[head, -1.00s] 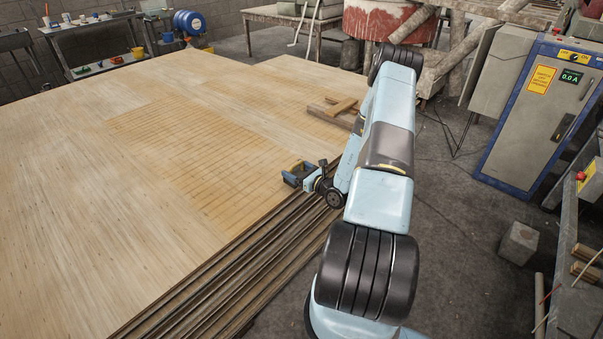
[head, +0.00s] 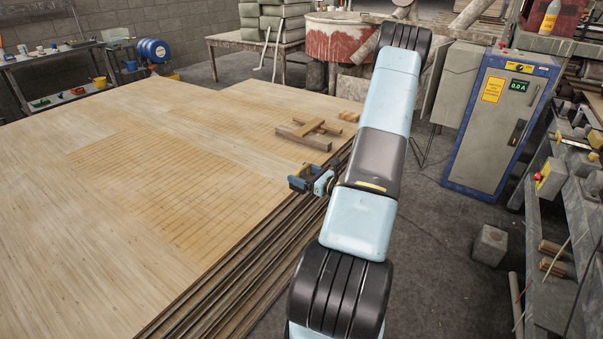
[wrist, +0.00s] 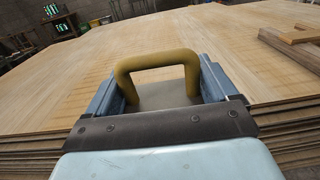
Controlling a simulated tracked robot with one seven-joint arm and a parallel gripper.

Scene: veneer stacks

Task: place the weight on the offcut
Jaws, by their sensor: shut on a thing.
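The weight has a yellow arched handle and a grey body; in the wrist view the weight (wrist: 155,57) sits between the blue fingers of my gripper (wrist: 162,88). In the head view my gripper (head: 301,182) is at the right edge of the veneer stack, and the weight is mostly hidden there. My gripper is shut on the weight; I cannot tell its height over the stack. Beyond it, wood pieces (head: 303,139) lie on the stack's far right corner, some crossed. They also show in the wrist view (wrist: 290,47). I cannot tell which piece is the offcut.
The wide veneer stack (head: 150,240) has a broad clear top to the left. A grey cabinet with blue edges (head: 496,130) and a concrete block (head: 490,245) stand on the floor to the right. A cluttered bench (head: 575,190) lines the right side.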

